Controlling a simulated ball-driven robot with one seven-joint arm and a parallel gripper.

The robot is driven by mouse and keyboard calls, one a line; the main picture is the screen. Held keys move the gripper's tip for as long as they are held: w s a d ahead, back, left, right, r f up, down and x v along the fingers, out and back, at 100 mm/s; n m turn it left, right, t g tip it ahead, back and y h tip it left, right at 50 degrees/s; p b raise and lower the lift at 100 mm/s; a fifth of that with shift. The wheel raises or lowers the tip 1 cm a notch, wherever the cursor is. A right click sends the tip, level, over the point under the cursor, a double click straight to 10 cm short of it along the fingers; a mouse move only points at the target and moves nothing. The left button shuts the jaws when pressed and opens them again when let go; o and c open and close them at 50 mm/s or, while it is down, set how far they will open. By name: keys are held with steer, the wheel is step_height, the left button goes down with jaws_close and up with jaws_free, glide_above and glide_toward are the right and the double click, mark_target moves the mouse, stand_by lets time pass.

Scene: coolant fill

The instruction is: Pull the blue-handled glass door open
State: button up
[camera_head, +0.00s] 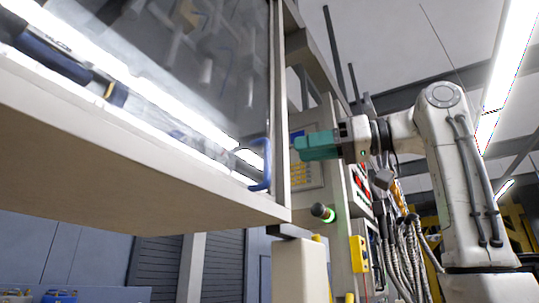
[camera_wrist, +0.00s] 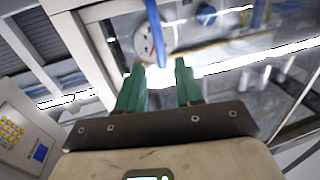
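The glass door (camera_head: 200,75) fills the upper left of the head view, above a beige ledge. Its blue handle (camera_head: 265,165) is a bent bar near the door's lower right corner. No clear gap shows at the door's right edge. My gripper (camera_head: 297,147) has green fingers and is just right of the handle, pointing toward it. In the wrist view the handle (camera_wrist: 155,30) comes down from the top edge, its lower end in line with the gap between my fingertips (camera_wrist: 159,67). The fingers are apart and open. I cannot tell whether they touch the handle.
A control panel with yellow keys (camera_head: 305,175) is behind my gripper, and shows at left in the wrist view (camera_wrist: 12,130). A green-lit knob (camera_head: 322,212) sticks out below it. A yellow box (camera_head: 359,254) and hanging cables are lower right.

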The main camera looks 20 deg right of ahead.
steer(key=p, duration=0.3)
glide_above(267, 178)
steer(key=shift+w+d, duration=0.15)
steer(key=shift+w, duration=0.2)
jaws_close()
